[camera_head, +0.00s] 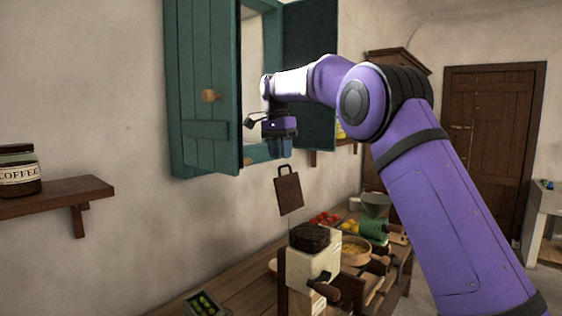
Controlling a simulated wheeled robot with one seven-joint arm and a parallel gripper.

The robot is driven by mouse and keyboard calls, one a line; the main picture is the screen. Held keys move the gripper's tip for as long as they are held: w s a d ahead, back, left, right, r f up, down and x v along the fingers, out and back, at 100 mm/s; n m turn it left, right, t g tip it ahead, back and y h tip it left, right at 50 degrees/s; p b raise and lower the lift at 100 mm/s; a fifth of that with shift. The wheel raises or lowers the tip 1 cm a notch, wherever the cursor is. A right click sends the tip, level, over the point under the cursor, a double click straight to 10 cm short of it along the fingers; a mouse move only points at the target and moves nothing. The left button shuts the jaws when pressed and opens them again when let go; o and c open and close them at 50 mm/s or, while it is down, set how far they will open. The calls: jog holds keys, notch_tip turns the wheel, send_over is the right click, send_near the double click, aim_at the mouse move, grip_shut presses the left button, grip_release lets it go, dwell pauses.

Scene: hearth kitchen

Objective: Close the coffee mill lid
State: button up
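A cream box-shaped body (312,268) with a dark brown top piece (310,237) stands on the counter at lower centre; it may be the coffee mill. A green device with a grey funnel (376,204) stands behind it to the right, and I cannot tell for sure which is the mill. I cannot make out the lid's angle. I see nothing held.
A brown board with a handle (288,193) shows between gripper and counter. A coffee jar (19,170) sits on the left shelf.

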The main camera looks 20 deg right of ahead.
jog(key=shift+s+d+f, duration=0.1)
jog(key=shift+s+f, duration=0.05)
jog(key=shift+f, duration=1.25)
grip_shut()
jog(key=shift+d, duration=0.1)
